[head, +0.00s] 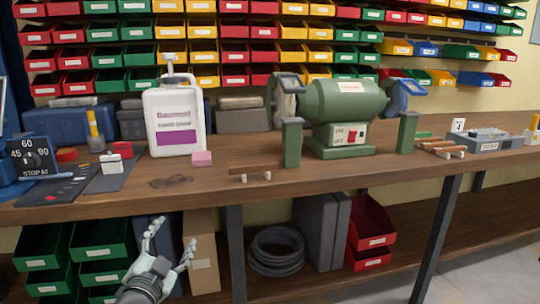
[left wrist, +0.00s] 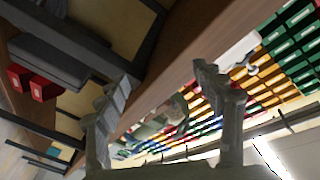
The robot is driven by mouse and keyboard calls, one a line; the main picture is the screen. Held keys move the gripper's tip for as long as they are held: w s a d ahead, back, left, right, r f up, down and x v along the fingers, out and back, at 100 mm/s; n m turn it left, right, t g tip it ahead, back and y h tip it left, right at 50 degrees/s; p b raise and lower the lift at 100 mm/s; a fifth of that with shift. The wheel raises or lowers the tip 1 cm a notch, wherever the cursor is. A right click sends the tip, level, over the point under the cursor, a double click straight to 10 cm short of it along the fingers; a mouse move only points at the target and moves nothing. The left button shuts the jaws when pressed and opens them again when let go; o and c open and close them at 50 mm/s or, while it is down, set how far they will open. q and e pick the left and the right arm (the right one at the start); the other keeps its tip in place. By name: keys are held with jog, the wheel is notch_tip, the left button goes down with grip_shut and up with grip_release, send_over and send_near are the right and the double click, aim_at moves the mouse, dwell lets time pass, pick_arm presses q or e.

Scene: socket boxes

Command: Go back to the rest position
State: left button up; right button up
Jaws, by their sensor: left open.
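My left gripper (head: 171,243) is open and empty in the lower left of the head view, in front of the workbench's front edge and lower than its top. In the left wrist view its two fingers (left wrist: 168,105) stand wide apart with nothing between them. The wooden workbench (head: 330,183) runs across the head view, and its edge shows tilted behind the fingers in the left wrist view. My right gripper is in neither view.
A green bench grinder (head: 342,105), a white jug (head: 174,122) and a small file-like tool (head: 249,176) are on the bench. Below are green bins (head: 102,240), a coiled hose (head: 276,252) and red bins (head: 371,228). Bench legs (head: 437,240) stand near the front. Floor at lower right is clear.

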pick_arm(q)
jog(key=s+a+f+n+g+y, duration=0.35)
jog(key=s+f, duration=0.25)
jog(key=f, duration=0.6)
jog(key=s+f+n+g, duration=0.2)
jog(key=s+f+g, duration=0.3)
jog(key=s+f, duration=0.4)
jog(key=s+a+f+n+g+h+p, duration=0.1)
jog(key=s+f+g, duration=0.5)
jog(key=s+f, duration=0.4)
jog(key=s, duration=0.6)
jog(key=shift+s+n, duration=0.3)
jog(key=shift+n, duration=0.05)
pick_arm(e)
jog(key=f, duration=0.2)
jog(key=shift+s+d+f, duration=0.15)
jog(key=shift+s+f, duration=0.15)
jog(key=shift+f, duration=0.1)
pick_arm(q)
jog(key=shift+a, duration=0.1)
